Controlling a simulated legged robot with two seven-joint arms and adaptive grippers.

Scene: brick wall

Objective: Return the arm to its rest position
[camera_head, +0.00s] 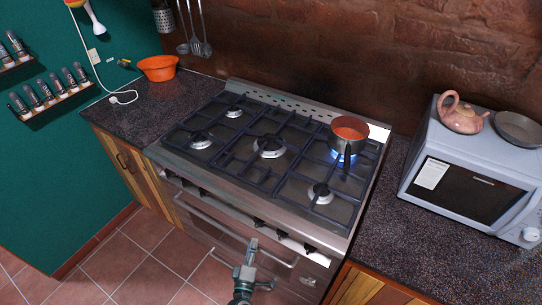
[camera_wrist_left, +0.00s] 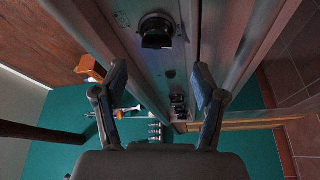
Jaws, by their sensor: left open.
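My left gripper (camera_head: 252,246) is in front of the stove (camera_head: 232,163), at its front panel by the oven handle and below the knobs. In the left wrist view the same gripper (camera_wrist_left: 161,72) has its two fingers spread wide with nothing between them. A stove knob (camera_wrist_left: 157,30) shows beyond the fingers, apart from them. I cannot tell in the head view whether the gripper touches the front panel. My right gripper is not in view.
A pot with red contents (camera_head: 350,128) sits on the back right burner over a blue flame. A microwave (camera_head: 470,168) stands at right with a pink teapot (camera_head: 461,116) and a pan on it. An orange bowl (camera_head: 158,68) is at back left. The tiled floor (camera_head: 125,257) at lower left is clear.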

